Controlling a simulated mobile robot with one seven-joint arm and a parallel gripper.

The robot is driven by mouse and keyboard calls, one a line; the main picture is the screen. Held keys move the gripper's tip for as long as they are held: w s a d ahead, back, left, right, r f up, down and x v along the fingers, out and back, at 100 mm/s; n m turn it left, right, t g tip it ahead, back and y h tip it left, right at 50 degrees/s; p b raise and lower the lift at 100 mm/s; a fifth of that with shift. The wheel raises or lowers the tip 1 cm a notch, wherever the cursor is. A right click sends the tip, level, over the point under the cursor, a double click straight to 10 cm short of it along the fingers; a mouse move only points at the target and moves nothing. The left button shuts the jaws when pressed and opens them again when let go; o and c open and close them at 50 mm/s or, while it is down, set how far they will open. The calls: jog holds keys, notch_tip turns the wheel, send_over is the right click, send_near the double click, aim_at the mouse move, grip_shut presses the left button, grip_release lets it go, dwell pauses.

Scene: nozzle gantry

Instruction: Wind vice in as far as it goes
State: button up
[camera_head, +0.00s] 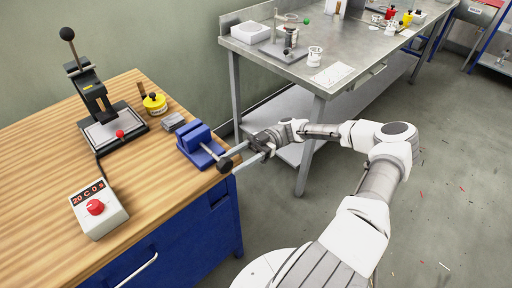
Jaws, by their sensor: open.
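The blue vice (192,152) sits at the right edge of the wooden bench. A thin screw rod (209,151) runs from it toward the lower right and ends in a black knob (225,164) at the bench edge. My gripper (230,161) comes in from the right with its two long grey fingers apart. The fingertips lie on either side of the black knob, close to it. I cannot tell whether they touch it. The gap between the vice jaws is too small to judge.
A grey block (173,122), a yellow round container (155,103) and a lever press (92,95) stand behind the vice. A control box (98,207) with a red knob is at the front left. A metal table (345,50) with several items stands behind my arm.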

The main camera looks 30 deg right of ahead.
jog(key=b+v, duration=0.9)
jog(key=v, duration=0.6)
jog(key=shift+d+f, duration=0.25)
jog(key=shift+w+r, duration=0.1)
